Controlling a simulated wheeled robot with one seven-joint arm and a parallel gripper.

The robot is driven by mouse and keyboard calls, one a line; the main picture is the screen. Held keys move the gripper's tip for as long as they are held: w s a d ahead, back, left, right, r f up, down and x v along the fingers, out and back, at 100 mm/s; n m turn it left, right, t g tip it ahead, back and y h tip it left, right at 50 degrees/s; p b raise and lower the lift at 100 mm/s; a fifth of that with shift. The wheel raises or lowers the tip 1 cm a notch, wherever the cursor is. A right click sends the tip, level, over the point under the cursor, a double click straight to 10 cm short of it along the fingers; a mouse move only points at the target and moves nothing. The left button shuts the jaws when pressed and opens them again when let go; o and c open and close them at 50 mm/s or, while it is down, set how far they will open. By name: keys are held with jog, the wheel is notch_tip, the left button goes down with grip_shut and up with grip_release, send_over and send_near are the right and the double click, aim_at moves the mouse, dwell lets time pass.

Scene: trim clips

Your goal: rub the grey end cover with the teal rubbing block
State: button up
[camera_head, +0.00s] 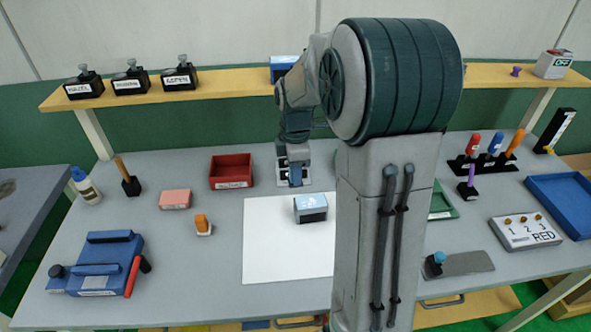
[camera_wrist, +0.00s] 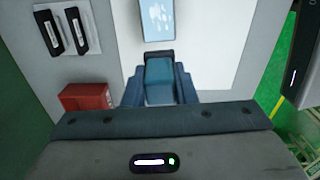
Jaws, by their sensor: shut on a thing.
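My gripper (camera_wrist: 159,88) is shut on the teal rubbing block (camera_wrist: 159,75), which shows between its two blue-grey fingers in the wrist view. In the head view my gripper (camera_head: 295,176) is at the back edge of the white sheet; the block cannot be told apart there. What looks like the grey end cover (camera_head: 311,216) is a small dark-grey box with a pale blue top bearing white blotches. It sits on the white sheet, in front of and slightly right of my gripper. In the wrist view the cover (camera_wrist: 157,20) is just beyond the block, with a visible gap.
The white sheet (camera_head: 275,255) is otherwise bare. A red tray (camera_head: 232,171), a pink block (camera_head: 175,199) and an orange-handled item (camera_head: 203,225) stand to the left. My arm hides part of the table right of the sheet.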

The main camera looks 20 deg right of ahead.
jog(key=shift+f+b, duration=2.8)
jog(key=shift+f, duration=0.85)
jog(key=shift+s+d+f, duration=0.15)
jog(key=shift+d+f, duration=0.05)
jog(key=shift+d, duration=0.45)
jog(key=shift+s+d+f, duration=0.1)
jog(key=shift+d+f, duration=0.05)
jog(key=shift+d, duration=0.5)
jog(key=shift+s+d, duration=0.2)
jog(key=shift+d, duration=0.75)
jog(key=shift+s+d, duration=0.15)
jog(key=shift+d, duration=0.8)
jog(key=shift+a, duration=0.2)
jog(key=shift+w+a, duration=0.2)
jog(key=shift+a, duration=0.8)
jog(key=shift+w+a, duration=0.2)
jog(key=shift+a, duration=0.8)
jog(key=shift+w+a, duration=0.2)
jog(key=shift+a, duration=0.8)
notch_tip(320, 180, up, 8)
jog(key=p, duration=0.5)
jog(key=shift+r+p, duration=0.1)
jog(key=shift+p, duration=0.3)
jog(key=shift+f, duration=0.2)
